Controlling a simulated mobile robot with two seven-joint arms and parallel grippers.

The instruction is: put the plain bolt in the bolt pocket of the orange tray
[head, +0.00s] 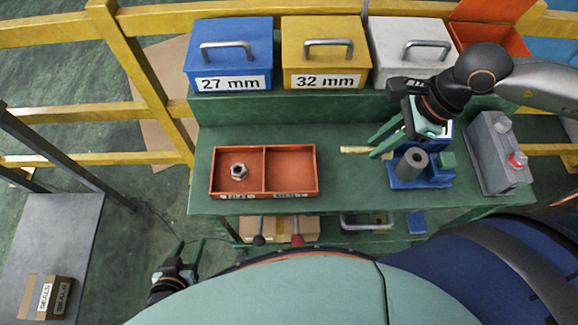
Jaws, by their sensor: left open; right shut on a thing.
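The orange tray (316,170) stands on the green bench, split into two pockets. A hex nut (239,171) lies in its left pocket. The right pocket (289,170) is empty; the front labels are small, the right one seeming to read BOLT. My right gripper (377,146) is right of the tray, shut on a pale brass-coloured rod (353,150), apparently the plain bolt. The rod points left from the fingers; its held end is hidden, and I cannot tell its height above the bench. My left gripper (182,257) is open and empty, low in front of the bench's left end.
A blue fixture (405,178) with a grey cylinder stands just right of my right gripper. A grey unit (497,155) with a red knob is farther right. Blue (230,49), yellow (324,47) and white boxes line the raised back shelf. The bench between tray and rod is clear.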

